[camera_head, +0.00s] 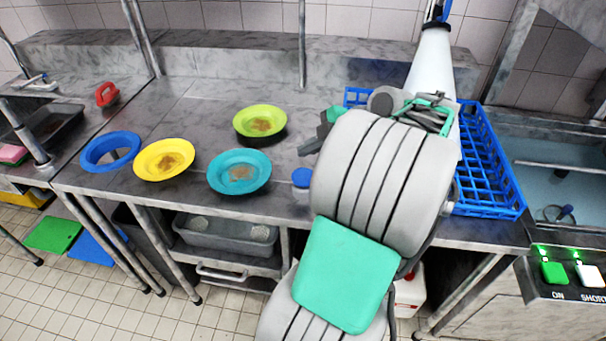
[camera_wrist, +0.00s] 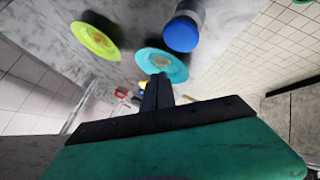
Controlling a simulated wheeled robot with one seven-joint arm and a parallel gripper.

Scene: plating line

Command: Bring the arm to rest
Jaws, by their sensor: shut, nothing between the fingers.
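My arm reaches up over the front of the steel counter (camera_head: 210,115) in the head view and hides part of it. My gripper (camera_head: 304,149) points left above the counter, near the teal plate (camera_head: 240,170) and the lime-green plate (camera_head: 260,121). In the wrist view my gripper's dark fingers (camera_wrist: 157,78) are together with nothing between them. The teal plate (camera_wrist: 163,64) and the lime-green plate (camera_wrist: 96,40) lie beyond the fingers. Both plates carry a brownish patch in the middle.
A yellow plate (camera_head: 164,159) and a blue ring-like dish (camera_head: 110,150) stand to the left. A blue-topped item (camera_head: 302,177) is close beside my arm. A blue crate (camera_head: 490,170) and a white cone-shaped thing (camera_head: 430,62) are at the right.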

